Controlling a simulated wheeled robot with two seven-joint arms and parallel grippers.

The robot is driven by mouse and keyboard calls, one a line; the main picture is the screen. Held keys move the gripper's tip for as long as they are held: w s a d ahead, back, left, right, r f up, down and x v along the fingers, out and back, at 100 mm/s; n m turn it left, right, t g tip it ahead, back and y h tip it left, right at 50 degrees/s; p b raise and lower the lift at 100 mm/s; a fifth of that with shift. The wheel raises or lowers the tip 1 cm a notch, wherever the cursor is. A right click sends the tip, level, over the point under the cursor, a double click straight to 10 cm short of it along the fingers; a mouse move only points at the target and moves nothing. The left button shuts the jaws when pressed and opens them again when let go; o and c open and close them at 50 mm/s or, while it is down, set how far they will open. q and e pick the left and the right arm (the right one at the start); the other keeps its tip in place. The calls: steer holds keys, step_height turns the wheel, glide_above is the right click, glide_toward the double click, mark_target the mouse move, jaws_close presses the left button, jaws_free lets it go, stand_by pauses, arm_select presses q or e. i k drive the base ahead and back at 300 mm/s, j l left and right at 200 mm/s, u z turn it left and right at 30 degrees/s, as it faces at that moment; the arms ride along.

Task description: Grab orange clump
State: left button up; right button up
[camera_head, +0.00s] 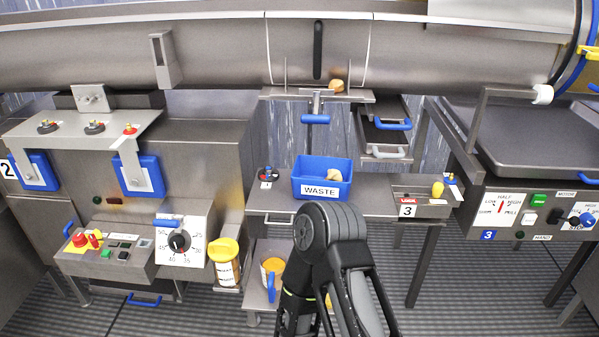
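A small orange clump (336,86) rests on the narrow metal ledge below the big steel drum, at the top centre. Another pale orange clump (333,174) lies in the blue WASTE bin (322,191) on the middle table, partly hidden by the bin's front wall. A black part of my own arm rises from the bottom centre in front of the table, below the bin and well apart from both clumps. I cannot tell which arm it belongs to. No gripper fingertips show, and nothing is seen held.
The steel drum (210,50) spans the top. A blue-handled lever (316,119) hangs between ledge and bin. Yellow-lidded containers (226,264) stand lower left of my arm. A control box (107,256) is at left, a panel (530,212) at right. Grey floor (480,290) is clear at lower right.

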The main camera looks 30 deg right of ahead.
mark_target(338, 84)
steer(key=z, duration=1.35)
steer(key=i+l, duration=0.1)
steer(key=l, duration=0.45)
steer(key=i+l, duration=0.1)
steer(key=l, duration=0.45)
steer(key=i+l, duration=0.1)
steer(key=l, duration=0.45)
steer(key=i+l, duration=0.1)
steer(key=l, duration=0.5)
steer(key=i+l, duration=0.1)
steer(key=l, duration=0.45)
steer(key=i+u, duration=0.05)
